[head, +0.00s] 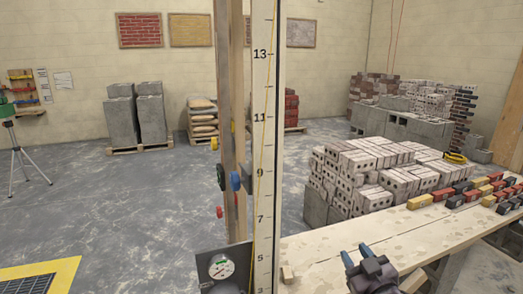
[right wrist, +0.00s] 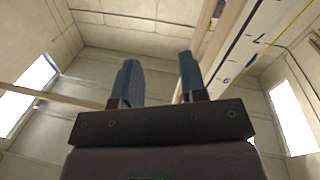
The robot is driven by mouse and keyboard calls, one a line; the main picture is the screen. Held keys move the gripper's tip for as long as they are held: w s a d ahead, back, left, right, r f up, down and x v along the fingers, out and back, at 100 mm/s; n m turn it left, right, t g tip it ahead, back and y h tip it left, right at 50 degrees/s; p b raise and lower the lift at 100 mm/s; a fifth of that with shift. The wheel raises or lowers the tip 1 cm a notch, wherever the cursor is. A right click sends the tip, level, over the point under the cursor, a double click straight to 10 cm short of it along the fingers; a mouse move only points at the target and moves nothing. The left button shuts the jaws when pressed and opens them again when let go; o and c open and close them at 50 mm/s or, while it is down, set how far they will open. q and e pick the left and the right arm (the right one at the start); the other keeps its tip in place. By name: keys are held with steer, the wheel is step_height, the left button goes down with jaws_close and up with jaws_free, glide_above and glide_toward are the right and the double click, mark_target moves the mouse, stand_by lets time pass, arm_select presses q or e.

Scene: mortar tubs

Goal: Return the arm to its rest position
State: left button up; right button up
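My right gripper (head: 355,253) shows at the bottom of the head view, over the near part of the wooden plank table. Its two blue fingers point up and away. In the right wrist view the same gripper (right wrist: 158,62) has its fingers apart with nothing between them, and wall and ceiling surfaces show beyond. The right forearm is mostly out of the picture below. My left gripper is not in the head view.
A tall numbered measuring board (head: 263,120) and wooden post (head: 237,100) stand left of my gripper. The plank table (head: 330,262) holds a small wooden block (head: 287,273) and several coloured bricks (head: 420,201). Stacked grey bricks (head: 365,165) stand behind it. Floor at left is open.

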steer(key=s+d+f+m+g+h, duration=0.2)
steer(key=s+d+f+g, duration=0.1)
steer(key=s+f, duration=0.9)
steer(key=s+d+f+m+g+h, duration=0.1)
steer(key=s+d+f+m+g, duration=0.1)
steer(key=s+f, duration=1)
steer(key=shift+s+d+f+g+h, duration=0.2)
steer(key=shift+s+d+g+h, duration=0.25)
steer(key=shift+s+g, duration=0.2)
steer(key=shift+o, duration=0.2)
